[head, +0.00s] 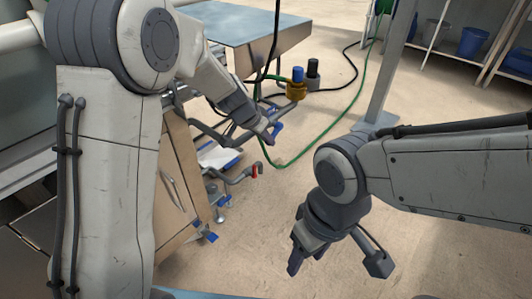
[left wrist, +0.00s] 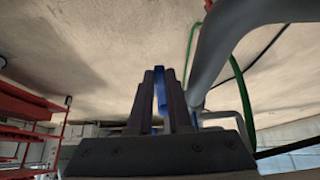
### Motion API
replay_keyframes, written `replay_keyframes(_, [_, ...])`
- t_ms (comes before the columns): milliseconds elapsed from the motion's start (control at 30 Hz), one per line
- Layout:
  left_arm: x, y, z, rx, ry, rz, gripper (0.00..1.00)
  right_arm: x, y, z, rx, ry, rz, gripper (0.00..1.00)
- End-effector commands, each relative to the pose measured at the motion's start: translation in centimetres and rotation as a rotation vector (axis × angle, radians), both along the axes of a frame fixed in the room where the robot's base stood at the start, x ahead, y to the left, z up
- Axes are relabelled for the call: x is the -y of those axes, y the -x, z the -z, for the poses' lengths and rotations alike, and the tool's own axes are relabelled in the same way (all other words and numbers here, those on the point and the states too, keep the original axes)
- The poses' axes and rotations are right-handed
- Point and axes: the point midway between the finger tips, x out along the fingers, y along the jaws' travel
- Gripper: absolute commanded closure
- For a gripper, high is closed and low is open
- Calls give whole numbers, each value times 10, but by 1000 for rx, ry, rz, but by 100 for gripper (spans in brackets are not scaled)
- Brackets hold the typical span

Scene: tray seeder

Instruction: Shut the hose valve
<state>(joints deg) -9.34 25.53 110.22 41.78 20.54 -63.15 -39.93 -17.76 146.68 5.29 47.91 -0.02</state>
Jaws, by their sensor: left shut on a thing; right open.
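My left gripper (head: 270,136) is shut on a blue lever (head: 278,129), which looks like the valve handle. In the left wrist view the blue lever (left wrist: 160,92) stands upright between the two dark fingers. The valve body is mostly hidden behind the gripper and grey pipes. A green hose (head: 318,141) hangs in a loop just beyond and also shows in the left wrist view (left wrist: 190,45). My right gripper (head: 308,257) is open and empty, low over the floor and apart from the valve.
A pipe with a red handle (head: 254,171) sits below the left gripper, beside a wooden cabinet (head: 185,185). A metal table (head: 240,30) stands behind. A grey post (head: 388,75) stands right of centre. Floor around the right gripper is clear.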

Motion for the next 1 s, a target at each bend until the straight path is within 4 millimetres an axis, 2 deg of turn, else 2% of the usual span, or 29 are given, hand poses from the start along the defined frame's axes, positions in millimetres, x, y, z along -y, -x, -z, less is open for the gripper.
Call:
replay_keyframes(33, [-1,-1,9,13,5,-2,100,0,0,18,0,0,0,44])
replay_keyframes(300, [-1,-1,8,47,32,-2,100,0,0,45,0,0,0,44])
replay_keyframes(533, [0,-2,6,58,41,-3,100,0,0,53,0,0,0,44])
replay_keyframes(933, [0,-2,4,60,42,-3,100,0,0,53,0,0,0,44])
replay_keyframes(967, [0,-2,4,60,42,-3,79,0,0,53,0,0,0,44])
replay_keyframes(1000, [0,-2,4,59,41,-3,70,0,0,53,0,0,0,44])
